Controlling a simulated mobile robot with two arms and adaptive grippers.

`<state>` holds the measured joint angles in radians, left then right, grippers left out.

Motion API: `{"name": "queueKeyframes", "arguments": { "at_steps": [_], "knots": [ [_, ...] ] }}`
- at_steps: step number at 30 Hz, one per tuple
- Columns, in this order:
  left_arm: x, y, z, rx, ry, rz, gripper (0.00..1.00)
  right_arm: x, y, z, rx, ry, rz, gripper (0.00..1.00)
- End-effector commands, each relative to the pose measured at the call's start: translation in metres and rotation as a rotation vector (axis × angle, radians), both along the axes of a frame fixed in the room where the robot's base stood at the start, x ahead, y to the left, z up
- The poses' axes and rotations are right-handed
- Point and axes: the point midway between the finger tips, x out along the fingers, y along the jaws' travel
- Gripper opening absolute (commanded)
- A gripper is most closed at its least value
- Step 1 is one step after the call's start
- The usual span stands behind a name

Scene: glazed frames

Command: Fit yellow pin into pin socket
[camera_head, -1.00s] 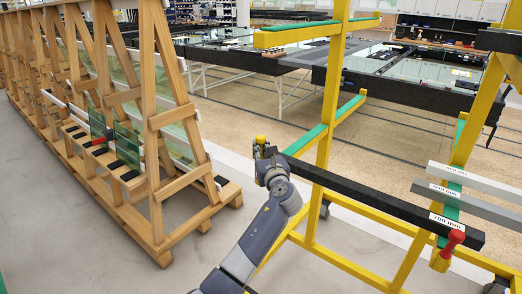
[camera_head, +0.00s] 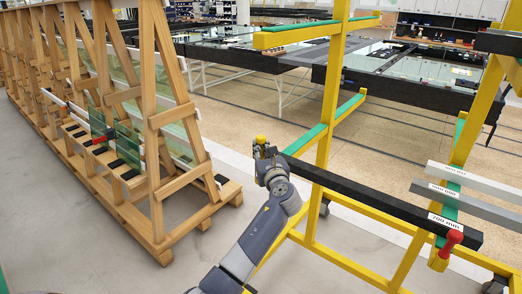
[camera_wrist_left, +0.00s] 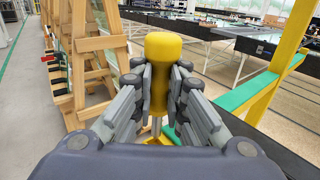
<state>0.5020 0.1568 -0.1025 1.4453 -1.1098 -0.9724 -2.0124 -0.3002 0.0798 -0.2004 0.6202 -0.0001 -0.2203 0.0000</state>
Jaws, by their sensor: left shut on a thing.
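My left gripper (camera_head: 264,153) is shut on the yellow pin (camera_head: 260,140) at the left end of a long black bar. In the left wrist view the yellow pin (camera_wrist_left: 163,72) stands nearly upright between the fingers (camera_wrist_left: 160,90), its rounded yellow head up. Its thin metal shank points down toward a yellow piece (camera_wrist_left: 160,141) of the rack below. I cannot tell whether the shank tip is in a socket; fingers hide much of it. A red pin (camera_head: 453,240) stands at the bar's right end, over a yellow block (camera_head: 439,259). My right gripper is not in view.
The yellow rack (camera_head: 322,160) with green pads holds the black bar (camera_head: 390,203), a grey bar and a white bar (camera_head: 475,180). A wooden A-frame (camera_head: 150,130) with glass panes stands left. Glass-topped tables (camera_head: 410,72) stand behind. The floor between A-frame and rack is clear.

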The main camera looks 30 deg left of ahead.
Motion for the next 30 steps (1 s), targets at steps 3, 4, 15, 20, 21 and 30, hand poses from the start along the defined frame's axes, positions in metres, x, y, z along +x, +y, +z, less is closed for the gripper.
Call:
{"name": "queueKeyframes", "arguments": {
  "at_steps": [3, 4, 15, 20, 21, 30],
  "knots": [
    [0.000, 0.000, 0.001, 0.001, -0.001, 0.000, 0.00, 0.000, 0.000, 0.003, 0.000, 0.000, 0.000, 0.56],
    [0.000, 0.000, 0.002, 0.001, -0.001, 0.000, 0.00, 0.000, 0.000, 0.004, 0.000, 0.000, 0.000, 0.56],
    [0.000, 0.000, 0.000, 0.001, 0.000, 0.000, 0.00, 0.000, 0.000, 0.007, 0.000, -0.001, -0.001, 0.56],
    [0.000, 0.000, 0.000, 0.001, 0.000, 0.000, 0.00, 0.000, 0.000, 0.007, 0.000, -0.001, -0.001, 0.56],
    [0.000, 0.000, 0.000, 0.001, 0.000, 0.000, 0.00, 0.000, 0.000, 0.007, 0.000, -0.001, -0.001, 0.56],
    [0.000, 0.000, 0.001, 0.001, 0.000, 0.000, 0.00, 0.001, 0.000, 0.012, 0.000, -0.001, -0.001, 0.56]
  ]
}}
